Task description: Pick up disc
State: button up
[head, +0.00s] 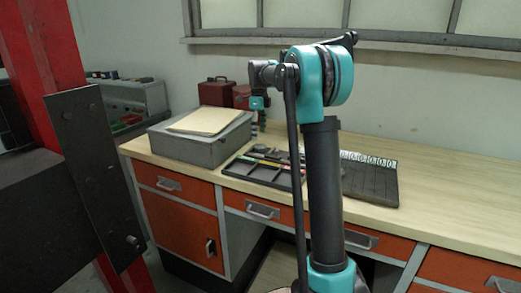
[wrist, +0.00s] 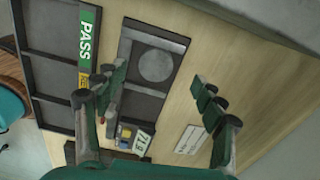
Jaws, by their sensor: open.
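In the wrist view a round, flat grey disc shape (wrist: 156,66) lies in a dark rectangular holder (wrist: 135,102) on the bench. I cannot tell how thick it is. My gripper (wrist: 160,84) is open and empty, with one finger to the left and one to the right. The disc shape appears between and just beyond the fingertips, apart from them. In the head view my gripper (head: 262,122) hangs over the bench behind the dark tray, small and partly unclear. I cannot make out the disc there.
A dark compartment tray (head: 282,182) with small items lies on the wooden bench (head: 450,205). A green PASS label (wrist: 88,37), a numeric display (wrist: 143,143) and a white card (wrist: 189,139) lie nearby. A grey box (head: 205,140) stands left; a dark rack (head: 370,184) lies right.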

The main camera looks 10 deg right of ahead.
aim_at(261, 146)
jog(key=shift+s+d+f, duration=0.1)
jog(key=shift+s+f, duration=0.05)
jog(key=shift+f, duration=0.75)
jog(key=shift+s+d+f, duration=0.1)
jog(key=shift+s+f, duration=0.05)
jog(key=shift+f, duration=0.7)
jog(key=shift+s+d+f, duration=0.1)
jog(key=shift+s+f, duration=0.05)
jog(key=shift+f, duration=0.75)
jog(key=shift+c, duration=0.4)
jog(key=c, duration=1.4)
grip_shut()
jog(key=shift+r, duration=0.15)
